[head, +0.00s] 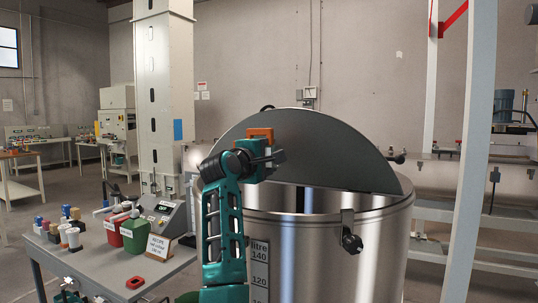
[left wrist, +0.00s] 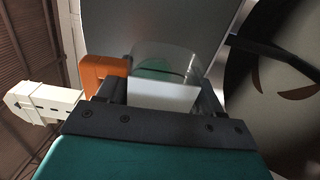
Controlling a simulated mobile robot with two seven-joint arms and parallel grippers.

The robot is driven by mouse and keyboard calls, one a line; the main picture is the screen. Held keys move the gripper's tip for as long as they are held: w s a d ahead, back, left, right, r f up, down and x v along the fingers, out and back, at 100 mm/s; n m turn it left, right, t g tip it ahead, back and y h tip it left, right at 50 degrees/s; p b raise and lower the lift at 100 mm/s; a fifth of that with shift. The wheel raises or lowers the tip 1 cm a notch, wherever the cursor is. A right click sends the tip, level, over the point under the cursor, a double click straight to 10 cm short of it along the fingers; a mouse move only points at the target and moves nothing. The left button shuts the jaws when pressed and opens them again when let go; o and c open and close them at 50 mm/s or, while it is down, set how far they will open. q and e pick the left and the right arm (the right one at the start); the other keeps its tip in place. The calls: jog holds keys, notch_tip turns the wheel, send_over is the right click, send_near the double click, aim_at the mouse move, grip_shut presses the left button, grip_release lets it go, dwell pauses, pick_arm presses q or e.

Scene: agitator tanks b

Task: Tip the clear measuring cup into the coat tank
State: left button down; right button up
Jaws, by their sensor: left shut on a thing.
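My left gripper (head: 274,157) is shut on the clear measuring cup (left wrist: 180,62). In the left wrist view the cup's clear curved wall stands between the fingers (left wrist: 165,97), with a white block-like part in front and an orange handle (left wrist: 100,72) at its left. In the head view the orange part (head: 260,132) shows on top of the gripper, and the clear cup cannot be made out. The gripper is in front of the raised grey lid (head: 340,150), at about the height of the steel tank's (head: 385,240) rim or above it. No name label is readable on this tank. My right gripper is not in view.
A grey table (head: 165,268) at left holds a red bin (head: 133,234), a green bin (head: 138,243), small bottles, a scale and a recipe card (head: 159,246). A grey post (head: 475,170) stands right of the tank. A latch (head: 350,238) sticks out from the tank's front.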

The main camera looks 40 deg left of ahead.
pick_arm(q)
jog(key=n, duration=0.1)
jog(key=r+n, duration=0.1)
jog(key=n, duration=0.2)
jog(key=shift+a+r+n, duration=0.3)
jog(key=shift+a+r, duration=0.05)
jog(key=shift+r, duration=0.05)
jog(key=n, duration=0.1)
jog(key=r+n, duration=0.1)
jog(key=n, duration=0.1)
jog(key=shift+s+r, duration=0.1)
jog(key=shift+r, duration=0.2)
jog(key=n, duration=0.5)
jog(key=shift+d+r, duration=0.15)
jog(key=shift+d, duration=0.15)
jog(key=n, duration=0.1)
jog(key=f+n, duration=0.1)
jog(key=n, duration=0.1)
jog(key=d+n, duration=0.1)
jog(key=n, duration=0.1)
jog(key=shift+w+f, duration=0.15)
jog(key=shift+w, duration=0.05)
